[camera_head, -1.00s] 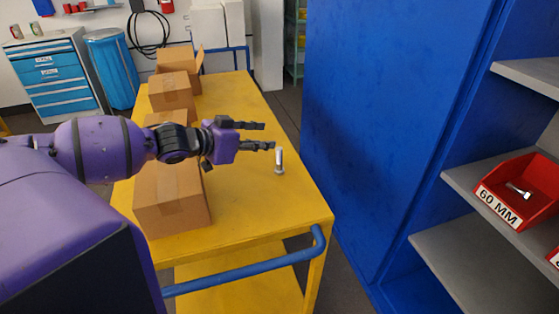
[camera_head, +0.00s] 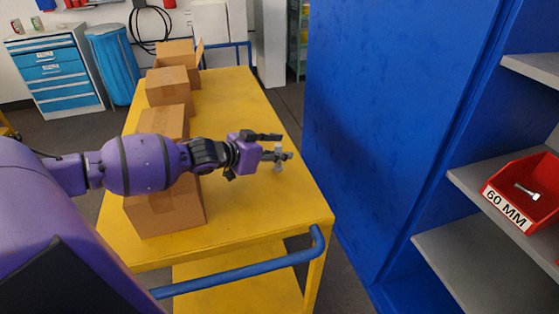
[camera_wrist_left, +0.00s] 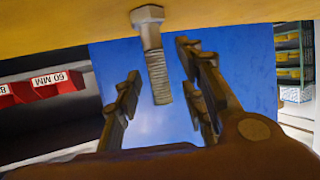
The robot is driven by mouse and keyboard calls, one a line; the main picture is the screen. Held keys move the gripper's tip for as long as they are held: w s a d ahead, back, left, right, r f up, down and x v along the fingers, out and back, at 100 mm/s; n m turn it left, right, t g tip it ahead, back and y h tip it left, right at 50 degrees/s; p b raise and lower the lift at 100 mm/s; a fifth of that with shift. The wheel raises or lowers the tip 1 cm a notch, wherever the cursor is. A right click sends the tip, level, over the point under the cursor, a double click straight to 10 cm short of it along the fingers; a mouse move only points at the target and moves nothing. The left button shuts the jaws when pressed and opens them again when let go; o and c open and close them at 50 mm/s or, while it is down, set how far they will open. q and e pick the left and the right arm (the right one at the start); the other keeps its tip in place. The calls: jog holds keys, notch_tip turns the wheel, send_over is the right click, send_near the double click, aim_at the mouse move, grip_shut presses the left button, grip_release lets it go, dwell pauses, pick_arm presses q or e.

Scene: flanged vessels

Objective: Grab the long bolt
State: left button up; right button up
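The long bolt (camera_head: 278,165) stands upright on its head on the yellow cart top, near the right edge. In the left wrist view the bolt (camera_wrist_left: 154,55) shows its hex head and threaded shank, and its shank end reaches between the finger pairs. My left gripper (camera_head: 281,146) is open around the bolt, with fingers on either side of the shank; in the left wrist view the gripper (camera_wrist_left: 157,90) has clear gaps to the bolt. In the head view the fingers partly hide the shank. My right gripper is not in view.
Several cardboard boxes (camera_head: 165,210) line the left side of the yellow cart (camera_head: 240,220). A blue cabinet (camera_head: 390,120) stands to the right. A red bin marked 60 MM (camera_head: 508,208) holding a bolt sits on a grey shelf. The cart's front right top is clear.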

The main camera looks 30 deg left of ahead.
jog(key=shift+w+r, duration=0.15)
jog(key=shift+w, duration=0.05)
pick_arm(q)
grip_shut()
jog(key=shift+r, duration=0.1)
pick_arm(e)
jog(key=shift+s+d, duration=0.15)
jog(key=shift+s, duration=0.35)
pick_arm(q)
jog(key=shift+r, duration=0.1)
